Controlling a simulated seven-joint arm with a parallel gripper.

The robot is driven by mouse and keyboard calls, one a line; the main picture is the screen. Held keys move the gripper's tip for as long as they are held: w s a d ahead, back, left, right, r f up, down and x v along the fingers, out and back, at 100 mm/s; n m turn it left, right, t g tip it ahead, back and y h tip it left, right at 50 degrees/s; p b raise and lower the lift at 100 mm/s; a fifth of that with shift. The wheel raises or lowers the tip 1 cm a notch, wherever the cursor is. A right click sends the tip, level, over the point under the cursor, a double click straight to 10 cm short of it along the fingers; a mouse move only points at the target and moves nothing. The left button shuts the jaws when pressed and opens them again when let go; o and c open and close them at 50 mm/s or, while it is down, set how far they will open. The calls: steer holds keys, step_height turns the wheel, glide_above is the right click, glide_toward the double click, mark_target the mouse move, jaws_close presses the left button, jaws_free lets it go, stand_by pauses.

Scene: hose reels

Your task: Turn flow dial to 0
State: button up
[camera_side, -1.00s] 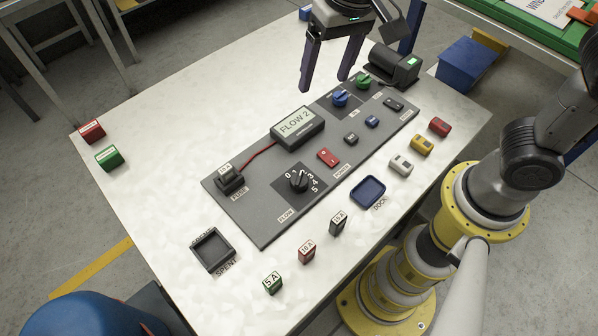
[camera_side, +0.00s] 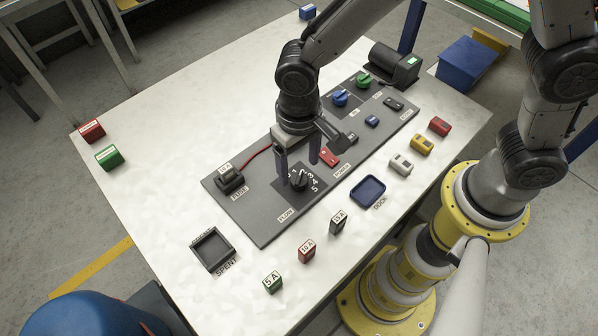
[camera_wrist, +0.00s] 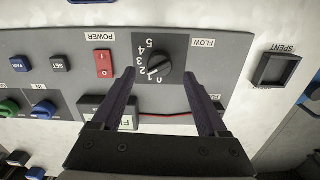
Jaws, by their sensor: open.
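The black flow dial (camera_side: 299,182) sits on the grey panel (camera_side: 252,213), with the numbers 0 to 5 around it. In the wrist view the dial (camera_wrist: 160,64) appears upside down, between my fingertips in the picture. Its white mark points toward the low numbers, around 1 or 2; I cannot tell exactly. My gripper (camera_side: 299,173) is open and empty, pointing down over the dial. Its fingers (camera_wrist: 159,72) are on either side of the dial in the wrist view; contact cannot be told. The display box (camera_wrist: 92,102) is mostly hidden behind my gripper.
A red power switch (camera_side: 329,157) is close to the right finger. A fuse holder (camera_side: 229,180) with a red cable is at left. Several fuse blocks, a blue dock tray (camera_side: 368,191) and a spent tray (camera_side: 212,250) stand around the panel.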

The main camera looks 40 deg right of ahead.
mark_target(299, 177)
steer(key=shift+f, duration=1.9)
steer(key=shift+c, duration=0.3)
jaws_close()
